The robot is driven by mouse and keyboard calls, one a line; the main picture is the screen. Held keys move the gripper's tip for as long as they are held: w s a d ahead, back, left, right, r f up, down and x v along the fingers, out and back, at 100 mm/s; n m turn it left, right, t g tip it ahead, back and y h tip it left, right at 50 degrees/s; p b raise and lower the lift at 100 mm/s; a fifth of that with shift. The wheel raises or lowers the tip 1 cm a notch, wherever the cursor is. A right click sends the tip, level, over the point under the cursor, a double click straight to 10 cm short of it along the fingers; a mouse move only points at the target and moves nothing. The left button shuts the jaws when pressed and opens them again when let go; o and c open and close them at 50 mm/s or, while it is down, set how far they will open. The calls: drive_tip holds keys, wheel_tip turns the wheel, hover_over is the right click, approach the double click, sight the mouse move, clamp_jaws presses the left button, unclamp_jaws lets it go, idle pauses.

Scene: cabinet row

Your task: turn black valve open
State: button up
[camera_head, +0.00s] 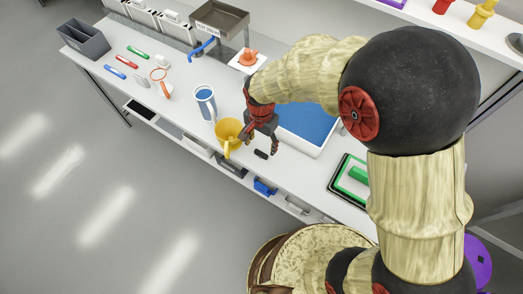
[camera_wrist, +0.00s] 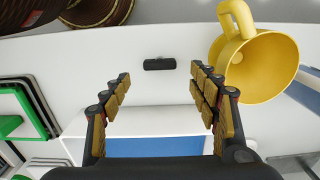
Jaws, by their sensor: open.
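A small black bar (camera_head: 261,154) is on the white counter near its front edge. It also shows in the wrist view (camera_wrist: 160,64), lying crosswise, and it is the only black piece near my fingers that could be the valve; I cannot make out a valve body. My gripper (camera_head: 262,143) is open and empty above the counter, close to the bar. In the wrist view the bar shows just beyond and between the two fingertips (camera_wrist: 160,76), with no visible contact.
A yellow mug (camera_head: 229,131) stands right beside my gripper, at the right in the wrist view (camera_wrist: 262,68). A white-and-blue tray (camera_head: 308,125) is on the other side. A blue-and-white cup (camera_head: 204,103) and a green-edged tray (camera_head: 350,177) stand further off.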

sight(261, 153)
drive_tip(key=shift+f+b, duration=0.75)
drive_tip(key=shift+f, duration=2.05)
drive_tip(key=c, duration=0.3)
drive_tip(key=c, duration=0.8)
drive_tip(key=shift+c, duration=0.4)
